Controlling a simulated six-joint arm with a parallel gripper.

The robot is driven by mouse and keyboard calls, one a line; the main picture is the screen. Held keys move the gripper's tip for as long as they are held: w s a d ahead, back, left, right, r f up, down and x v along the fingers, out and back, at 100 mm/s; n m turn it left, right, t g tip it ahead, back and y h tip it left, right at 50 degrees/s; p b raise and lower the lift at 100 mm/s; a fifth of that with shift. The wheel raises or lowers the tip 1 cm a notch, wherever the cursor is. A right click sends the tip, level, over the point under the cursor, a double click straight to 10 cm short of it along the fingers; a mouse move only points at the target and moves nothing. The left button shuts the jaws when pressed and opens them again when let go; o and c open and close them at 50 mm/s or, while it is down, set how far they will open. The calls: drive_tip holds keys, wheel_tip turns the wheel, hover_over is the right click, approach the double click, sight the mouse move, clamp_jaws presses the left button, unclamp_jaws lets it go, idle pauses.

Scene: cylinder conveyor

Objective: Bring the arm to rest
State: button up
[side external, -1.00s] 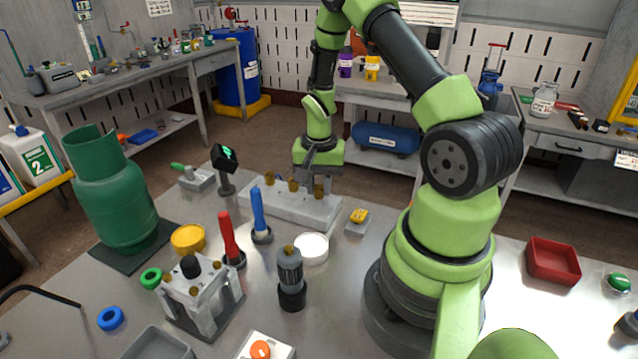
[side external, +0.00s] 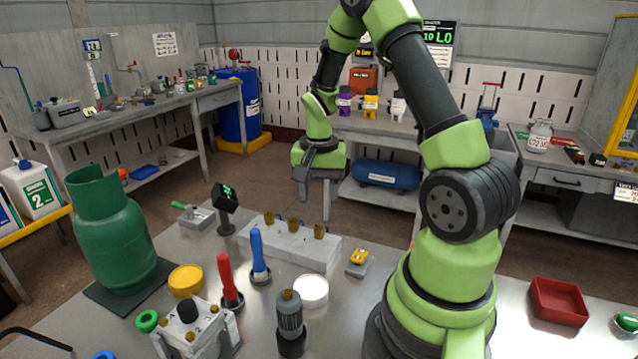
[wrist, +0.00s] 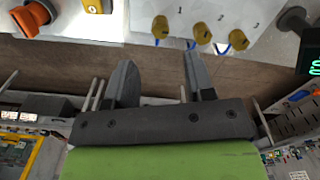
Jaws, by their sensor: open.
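My gripper (side external: 316,186) hangs in the air above and behind the grey block (side external: 262,243) with several brass cylinders, at the far edge of the metal table (side external: 225,330). In the wrist view its two dark fingers (wrist: 160,78) are spread apart with nothing between them. That view also shows the brass cylinders (wrist: 203,33) on the numbered block, beyond the fingertips and apart from them. My arm is bent, reaching up from its base and down to the gripper.
A green gas cylinder (side external: 110,235), a small display (side external: 225,198), red (side external: 228,280) and blue (side external: 258,255) handled tools and a white round dish (side external: 311,291) stand on the table. A red tray (side external: 558,301) lies at the right. The air around my gripper is clear.

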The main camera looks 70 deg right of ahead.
wheel_tip(320, 180, up, 2)
drive_tip(key=shift+r, duration=0.1)
drive_tip(key=s+a+r+n+t, duration=0.1)
drive_tip(key=a+r+n+t, duration=0.35)
drive_tip(key=a+r, duration=0.65)
drive_tip(key=s+a+r+n+t+y, duration=0.2)
drive_tip(key=s+a+r+n, duration=0.3)
drive_tip(key=s+a, duration=0.3)
drive_tip(key=shift+s+a+r+n+t, duration=0.15)
drive_tip(key=shift+s+r+n+t, duration=0.2)
drive_tip(key=shift+r, duration=0.25)
drive_tip(key=shift+w, duration=0.1)
idle(0.6)
